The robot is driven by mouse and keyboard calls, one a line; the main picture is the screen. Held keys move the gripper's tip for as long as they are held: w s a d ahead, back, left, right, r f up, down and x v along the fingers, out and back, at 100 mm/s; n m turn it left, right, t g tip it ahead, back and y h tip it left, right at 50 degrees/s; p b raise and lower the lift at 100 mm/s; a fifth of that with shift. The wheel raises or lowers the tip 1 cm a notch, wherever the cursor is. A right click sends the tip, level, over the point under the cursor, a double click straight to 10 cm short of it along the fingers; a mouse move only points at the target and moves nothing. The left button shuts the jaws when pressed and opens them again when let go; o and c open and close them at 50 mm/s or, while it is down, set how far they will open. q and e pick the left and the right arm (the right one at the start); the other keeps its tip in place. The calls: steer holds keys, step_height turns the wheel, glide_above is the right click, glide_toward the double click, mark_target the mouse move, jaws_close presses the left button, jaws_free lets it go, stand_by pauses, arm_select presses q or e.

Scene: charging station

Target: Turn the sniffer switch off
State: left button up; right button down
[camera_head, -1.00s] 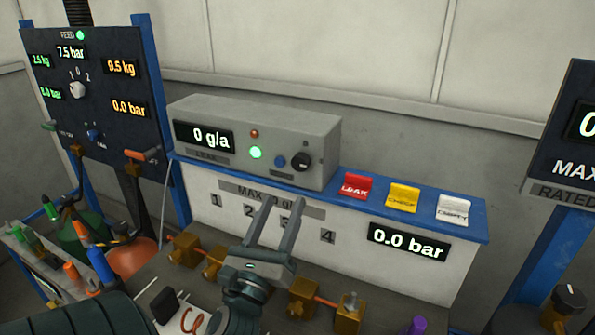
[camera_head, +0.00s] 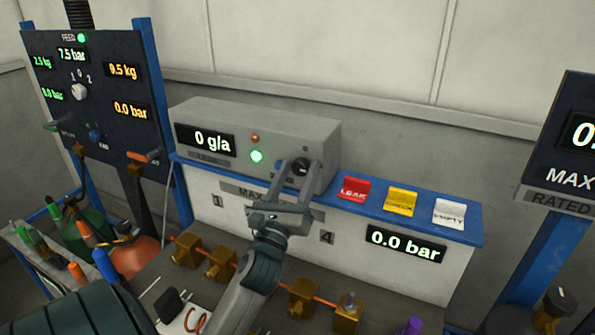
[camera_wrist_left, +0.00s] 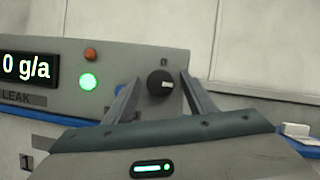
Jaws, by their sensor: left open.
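The grey sniffer box (camera_head: 240,133) stands on the blue shelf. Its display reads 0 g/a, its green lamp (camera_head: 257,156) is lit and the red lamp (camera_head: 255,138) above looks dim. The black rotary switch (camera_head: 299,167) is at the right of its front face. In the left wrist view the switch (camera_wrist_left: 160,83) shows a white mark pointing right. My left gripper (camera_head: 294,172) is open, its two fingers on either side of the switch in the picture. I cannot tell whether they touch it. A blue button beside the switch is partly hidden by a finger. My right gripper is not in view.
Red LEAK (camera_head: 354,188), yellow CHECK (camera_head: 401,200) and white EMPTY (camera_head: 449,212) tabs stand on the shelf to the right. Brass fittings (camera_head: 303,298) line the bench below. A dark gauge panel (camera_head: 95,90) stands at the left.

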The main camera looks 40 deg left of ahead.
arm_select(q)
steer(key=c, duration=1)
steer(key=shift+c, duration=0.2)
steer(key=shift+n, duration=0.4)
steer(key=n+g+p, duration=0.1)
steer(key=n, duration=0.1)
steer(key=n+y+p, duration=0.1)
steer(key=n, duration=0.1)
steer(key=n+g+y+p, duration=0.1)
steer(key=n+p, duration=0.1)
steer(key=shift+d+r+n+g, duration=0.1)
steer(key=shift+r+n+g, duration=0.15)
steer(key=shift+n+g, duration=0.05)
steer(key=n+p, duration=0.1)
steer(key=n, duration=0.1)
steer(key=n+g+y+p, duration=0.1)
steer(key=n, duration=0.1)
steer(key=shift+g+p, duration=0.3)
steer(key=n+g, duration=0.1)
steer(key=n, duration=0.2)
steer(key=shift+d+p, duration=0.1)
steer(key=shift+p, duration=0.25)
steer(key=n+g, duration=0.1)
steer(key=n, duration=0.2)
steer(key=n+g+h, duration=0.1)
steer(key=n, duration=0.2)
steer(key=shift+h, duration=0.3)
